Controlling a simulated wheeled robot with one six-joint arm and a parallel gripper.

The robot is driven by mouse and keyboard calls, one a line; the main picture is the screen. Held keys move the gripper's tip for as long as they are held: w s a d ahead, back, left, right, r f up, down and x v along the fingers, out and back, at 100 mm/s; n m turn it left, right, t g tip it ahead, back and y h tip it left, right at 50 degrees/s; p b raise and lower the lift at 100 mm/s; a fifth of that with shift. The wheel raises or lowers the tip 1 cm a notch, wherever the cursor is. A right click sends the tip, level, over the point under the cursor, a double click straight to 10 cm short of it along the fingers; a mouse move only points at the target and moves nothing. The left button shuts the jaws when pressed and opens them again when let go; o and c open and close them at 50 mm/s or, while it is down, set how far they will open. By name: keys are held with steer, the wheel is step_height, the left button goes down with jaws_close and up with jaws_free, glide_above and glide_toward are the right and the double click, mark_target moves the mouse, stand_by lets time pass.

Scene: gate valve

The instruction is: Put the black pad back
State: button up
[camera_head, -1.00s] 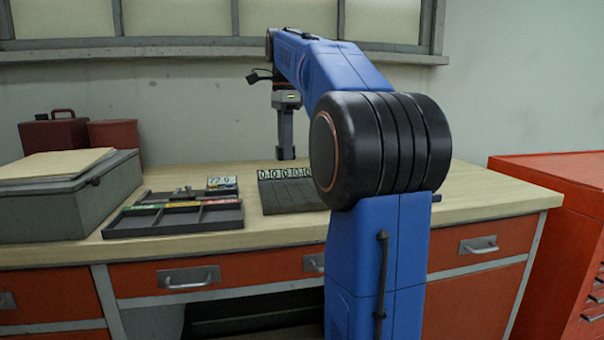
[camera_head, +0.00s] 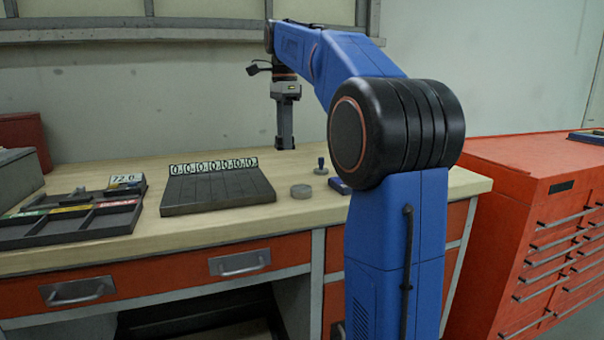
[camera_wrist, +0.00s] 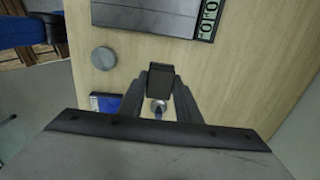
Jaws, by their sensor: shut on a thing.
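In the wrist view my gripper (camera_wrist: 160,90) is shut on a small black block, which appears to be the black pad (camera_wrist: 161,76), held between the fingertips. In the head view my gripper (camera_head: 285,143) points straight down over the back of the workbench, right of the dark slotted board (camera_head: 218,190); the pad is hard to make out there. A round grey tin (camera_head: 301,191) and a blue box (camera_head: 340,187) lie nearby.
A dark compartment tray (camera_head: 75,217) with coloured labels is at the left of the workbench (camera_head: 240,228). A row of number tiles (camera_head: 214,166) lines the board's back edge. A red tool cabinet (camera_head: 550,220) stands at the right. Bench around the tin is mostly clear.

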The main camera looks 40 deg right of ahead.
mark_target(285, 179)
step_height(285, 179, down, 4)
steer(key=shift+s+d+r, duration=0.1)
steer(key=shift+f, duration=2.45)
steer(key=o, duration=1.2)
steer(key=shift+f, duration=0.1)
step_height(285, 179, up, 12)
steer(key=shift+r, duration=0.15)
